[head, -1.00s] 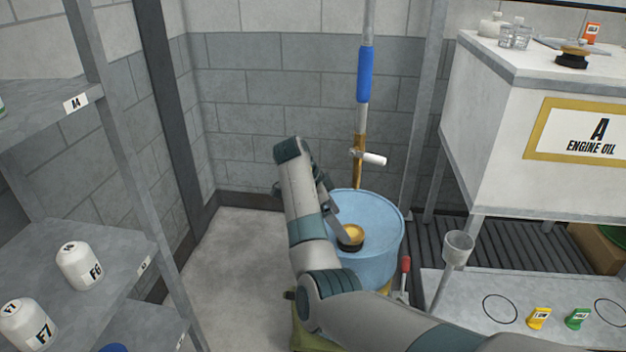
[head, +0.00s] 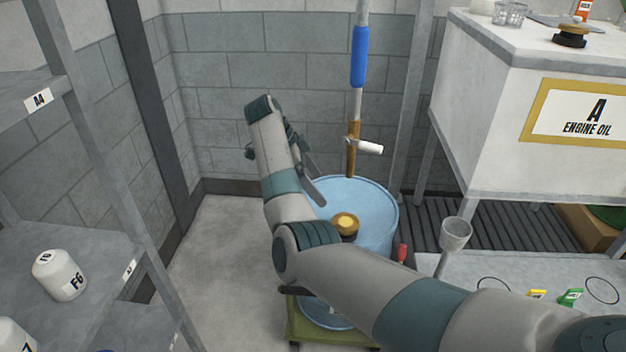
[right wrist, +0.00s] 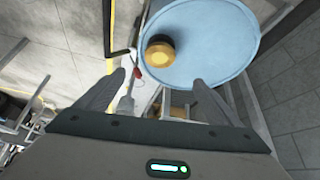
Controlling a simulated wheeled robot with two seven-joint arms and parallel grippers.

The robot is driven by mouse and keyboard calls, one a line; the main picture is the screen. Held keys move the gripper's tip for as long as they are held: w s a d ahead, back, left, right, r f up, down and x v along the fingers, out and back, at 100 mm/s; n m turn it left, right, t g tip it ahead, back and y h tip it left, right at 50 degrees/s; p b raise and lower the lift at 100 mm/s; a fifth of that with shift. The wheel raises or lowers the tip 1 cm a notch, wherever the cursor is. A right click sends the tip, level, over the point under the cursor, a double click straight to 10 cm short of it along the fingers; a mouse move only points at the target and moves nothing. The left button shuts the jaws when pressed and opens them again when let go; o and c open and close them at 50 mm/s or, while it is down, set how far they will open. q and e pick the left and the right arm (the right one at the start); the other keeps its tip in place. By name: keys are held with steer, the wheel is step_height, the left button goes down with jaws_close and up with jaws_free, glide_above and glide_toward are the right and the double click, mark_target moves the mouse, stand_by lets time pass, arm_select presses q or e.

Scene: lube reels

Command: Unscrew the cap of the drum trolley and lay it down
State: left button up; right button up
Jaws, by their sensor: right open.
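The blue drum (head: 375,208) stands on a green trolley base (head: 305,328). A cap (head: 346,224) with a yellow top and a dark rim sits on the drum lid, near its edge. The cap also shows in the right wrist view (right wrist: 159,51), beyond the fingertips and apart from them. My right gripper (head: 312,188) is open and empty, above and to the left of the cap in the head view. Its two spread fingers show in the right wrist view (right wrist: 158,85). My right forearm hides part of the drum and trolley. My left gripper is not in view.
An upright pipe with a blue sleeve (head: 358,57) rises behind the drum. A shelf with white jugs (head: 60,274) is at left. The engine oil tank (head: 480,110) and a clear funnel cup (head: 455,233) are at right. Floor left of the drum is clear.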

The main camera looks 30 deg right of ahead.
mark_target(345, 222)
steer(key=p+x, duration=0.1)
steer(key=x, duration=1.4)
steer(key=shift+s+p, duration=0.1)
steer(key=shift+p, duration=0.2)
steer(key=shift+s+d+f, duration=0.1)
steer(key=shift+d+f, duration=0.2)
steer(key=shift+f, duration=0.3)
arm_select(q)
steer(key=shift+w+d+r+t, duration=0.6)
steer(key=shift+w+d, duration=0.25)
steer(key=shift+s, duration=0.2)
